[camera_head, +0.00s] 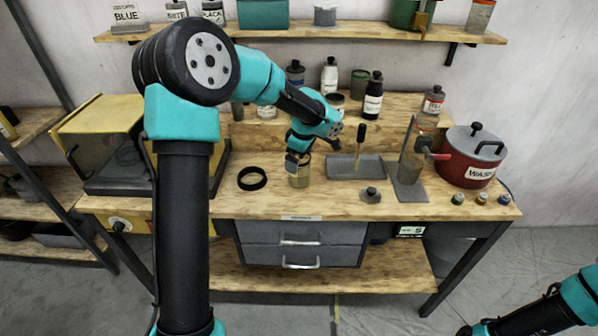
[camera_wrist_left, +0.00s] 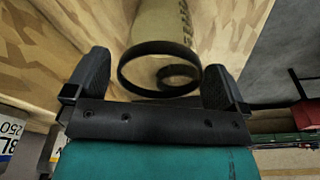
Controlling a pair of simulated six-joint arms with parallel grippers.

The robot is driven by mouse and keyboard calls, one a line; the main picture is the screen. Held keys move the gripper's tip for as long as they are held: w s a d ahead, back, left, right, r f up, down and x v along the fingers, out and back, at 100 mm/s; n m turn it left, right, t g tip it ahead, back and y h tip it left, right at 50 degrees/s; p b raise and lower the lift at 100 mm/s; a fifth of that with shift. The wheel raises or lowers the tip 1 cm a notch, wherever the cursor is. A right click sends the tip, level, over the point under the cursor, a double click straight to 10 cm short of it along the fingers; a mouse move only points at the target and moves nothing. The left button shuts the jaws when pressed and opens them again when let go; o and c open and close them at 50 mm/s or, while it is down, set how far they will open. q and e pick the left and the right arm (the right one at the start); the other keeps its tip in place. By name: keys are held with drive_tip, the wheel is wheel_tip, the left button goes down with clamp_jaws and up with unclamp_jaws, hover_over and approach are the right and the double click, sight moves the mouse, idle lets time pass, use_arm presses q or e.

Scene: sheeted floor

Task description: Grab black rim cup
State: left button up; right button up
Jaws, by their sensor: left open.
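The cup (camera_head: 300,179) is tan and stands on the workbench just right of a loose black ring. In the left wrist view the cup (camera_wrist_left: 163,24) shows its tan side with dark lettering and a black rim facing the camera. My left gripper (camera_head: 298,160) is at the top of the cup. In the left wrist view its open fingers (camera_wrist_left: 155,65) stand on either side of the black rim, with a gap visible on the left side; contact on the right cannot be told. My right gripper is outside the frames; only part of that arm shows at lower right.
A black ring (camera_head: 252,179) lies left of the cup. A grey tray (camera_head: 345,170) with an upright-handled tool is to the right, with a small dark lidded item (camera_head: 370,195) in front. A red pot (camera_head: 471,158) stands further right. Bottles (camera_head: 373,97) stand behind.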

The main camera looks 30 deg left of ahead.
use_arm(q)
wheel_tip(320, 180, down, 2)
drive_tip(key=shift+a+f, duration=0.1)
drive_tip(key=shift+a, duration=0.05)
idle(0.4)
drive_tip(key=c, duration=1.1)
drive_tip(key=s+d+r, duration=0.2)
drive_tip(key=s+d, duration=0.2)
drive_tip(key=s, duration=0.3)
drive_tip(key=s+d+r, duration=0.3)
drive_tip(key=s+d, duration=0.1)
drive_tip(key=s, duration=0.2)
drive_tip(key=shift+s+d, duration=0.25)
drive_tip(key=shift+s, duration=0.1)
